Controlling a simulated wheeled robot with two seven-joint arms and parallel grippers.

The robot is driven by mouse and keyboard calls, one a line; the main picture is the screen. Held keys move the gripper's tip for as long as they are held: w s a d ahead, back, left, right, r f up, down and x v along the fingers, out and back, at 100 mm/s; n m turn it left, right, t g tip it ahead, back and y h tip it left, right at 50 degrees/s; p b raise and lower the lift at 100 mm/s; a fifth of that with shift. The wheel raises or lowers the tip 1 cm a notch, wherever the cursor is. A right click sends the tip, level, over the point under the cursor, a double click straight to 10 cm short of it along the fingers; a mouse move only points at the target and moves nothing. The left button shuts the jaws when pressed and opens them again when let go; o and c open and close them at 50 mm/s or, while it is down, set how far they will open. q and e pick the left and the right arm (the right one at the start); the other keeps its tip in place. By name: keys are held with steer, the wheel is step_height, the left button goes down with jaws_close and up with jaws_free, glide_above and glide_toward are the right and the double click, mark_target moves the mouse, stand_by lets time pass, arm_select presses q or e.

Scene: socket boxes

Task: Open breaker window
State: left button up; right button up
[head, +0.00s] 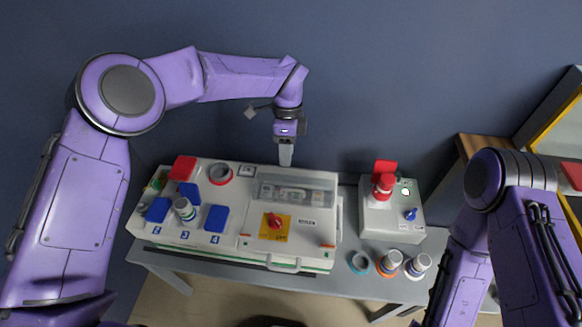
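The breaker window (318,194) is a clear, greyish panel in the upper right of the large white socket box (250,175). Breaker switches show behind it, and it looks closed. My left gripper (285,160) points down at the back edge of the box, just behind the window. I cannot tell whether it touches the window. Its fingers show as one narrow grey shape, so I cannot tell whether they are apart. My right arm comes in at the right and bends down out of the picture; its gripper is not in view.
The box has a red rotary switch (274,221) on a yellow plate, blue socket lids (216,218) and a red lid (183,168). A smaller box (391,221) with a red plug stands to the right. Several loose plugs (389,262) stand on the grey table (325,283). A wall is behind.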

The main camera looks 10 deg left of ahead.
arm_select(q)
steer(key=p, duration=0.2)
glide_above(287, 192)
step_height(287, 192, down, 9)
steer(key=shift+d, duration=0.1)
steer(key=shift+s+f, duration=0.15)
steer(key=shift+f, duration=0.4)
jaws_close()
stand_by(0.7)
